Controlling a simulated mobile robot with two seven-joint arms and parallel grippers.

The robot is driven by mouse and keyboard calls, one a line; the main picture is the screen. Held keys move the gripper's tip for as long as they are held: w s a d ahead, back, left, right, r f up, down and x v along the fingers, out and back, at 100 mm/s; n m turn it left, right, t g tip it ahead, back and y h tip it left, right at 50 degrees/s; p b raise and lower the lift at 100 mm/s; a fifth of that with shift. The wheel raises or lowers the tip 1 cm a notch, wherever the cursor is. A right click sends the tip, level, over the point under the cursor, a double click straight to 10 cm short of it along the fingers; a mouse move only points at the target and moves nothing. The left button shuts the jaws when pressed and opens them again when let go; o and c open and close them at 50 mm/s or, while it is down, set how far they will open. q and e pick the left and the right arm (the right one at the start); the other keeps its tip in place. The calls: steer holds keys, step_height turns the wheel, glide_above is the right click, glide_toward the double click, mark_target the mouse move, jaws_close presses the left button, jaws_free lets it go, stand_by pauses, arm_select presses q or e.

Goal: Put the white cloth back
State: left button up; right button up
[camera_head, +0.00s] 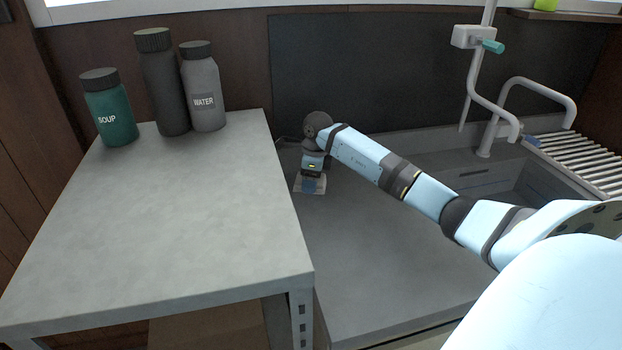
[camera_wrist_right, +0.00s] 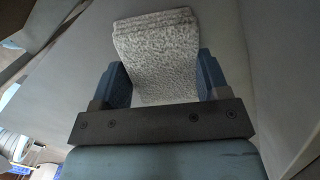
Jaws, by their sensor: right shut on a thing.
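The white cloth (camera_wrist_right: 158,50) is a folded, speckled white-grey pad in the right wrist view. It sits between the two blue fingers of my right gripper (camera_wrist_right: 163,82), which is shut on it. In the head view the right gripper (camera_head: 313,184) points down over the far left part of the grey counter, beside the raised grey table. A pale edge of the cloth (camera_head: 301,187) shows around the fingertips, low at the counter surface. I cannot tell whether the cloth touches the counter. My left gripper is not in view.
The grey table (camera_head: 180,210) at left carries a green soup bottle (camera_head: 110,110), a dark bottle (camera_head: 163,85) and a grey water bottle (camera_head: 204,90). A sink (camera_head: 480,175) with a faucet (camera_head: 488,140) and a drying rack (camera_head: 580,160) is at right. The front counter (camera_head: 390,270) is clear.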

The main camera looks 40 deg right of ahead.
steer(key=o, duration=0.8)
steer(key=r, duration=0.8)
steer(key=s+d+r, duration=0.1)
steer(key=r, duration=0.3)
steer(key=shift+p, duration=0.35)
